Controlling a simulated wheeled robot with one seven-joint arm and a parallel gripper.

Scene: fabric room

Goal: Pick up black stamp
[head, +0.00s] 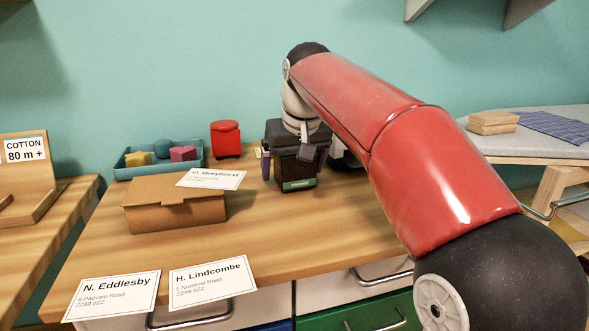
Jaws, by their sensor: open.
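The black stamp (290,171) stands upright on the wooden table, right of the middle of its top, with a green label low on its front. My gripper (294,163) points down right over it. Its fingers show to the left and right of the stamp, apart from each other. The gripper body hides the stamp's upper part, and I cannot tell whether the fingers touch it.
A red stamp (226,140) stands to the left, beside a teal tray (132,173) of coloured shapes. A cardboard box (174,206) with an address card on it sits in front. Two address cards (120,295) (212,282) lie at the front edge. The table's front middle is clear.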

